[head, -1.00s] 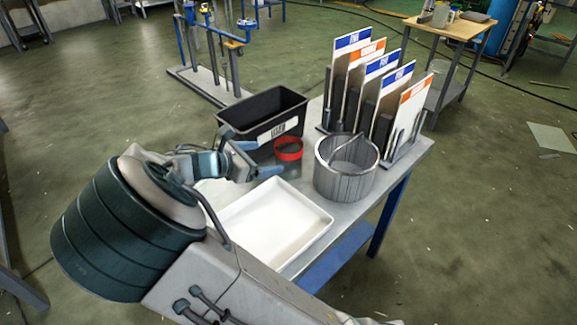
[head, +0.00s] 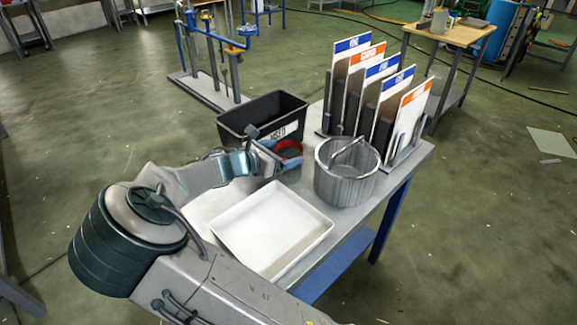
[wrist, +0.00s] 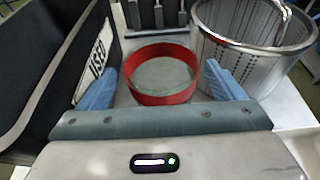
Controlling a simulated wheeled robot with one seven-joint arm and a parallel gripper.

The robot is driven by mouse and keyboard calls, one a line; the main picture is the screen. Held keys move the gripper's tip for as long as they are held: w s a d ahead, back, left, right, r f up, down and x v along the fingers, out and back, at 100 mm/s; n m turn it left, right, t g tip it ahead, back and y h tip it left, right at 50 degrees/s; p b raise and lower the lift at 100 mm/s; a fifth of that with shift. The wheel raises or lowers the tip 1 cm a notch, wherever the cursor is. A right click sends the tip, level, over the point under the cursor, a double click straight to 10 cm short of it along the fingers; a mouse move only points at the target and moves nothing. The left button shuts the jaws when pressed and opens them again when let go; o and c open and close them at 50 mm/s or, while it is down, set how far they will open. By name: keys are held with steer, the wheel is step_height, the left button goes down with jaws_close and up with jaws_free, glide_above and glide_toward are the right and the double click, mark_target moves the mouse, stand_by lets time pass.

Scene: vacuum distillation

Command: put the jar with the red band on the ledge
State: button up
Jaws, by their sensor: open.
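The jar with the red band (head: 290,147) stands on the metal table between the black bin and the perforated metal basket. In the wrist view its red band (wrist: 160,99) is a wide ring around a grey-green middle. My gripper (head: 277,158) is open at the jar's near side. In the wrist view its blue fingers stand on the left and right of the band, with a small gap visible on each side. Part of the jar is hidden behind the gripper in the head view. I cannot tell which surface is the ledge.
A black bin (head: 237,123) marked USED is close on the left, and the metal basket (head: 345,185) close on the right. A white tray (head: 272,225) lies in front. Upright sign boards in a rack (head: 375,95) stand behind. A blue lower shelf (head: 338,270) is under the table.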

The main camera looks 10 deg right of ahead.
steer(key=shift+x, duration=1.45)
steer(key=c, duration=1.6)
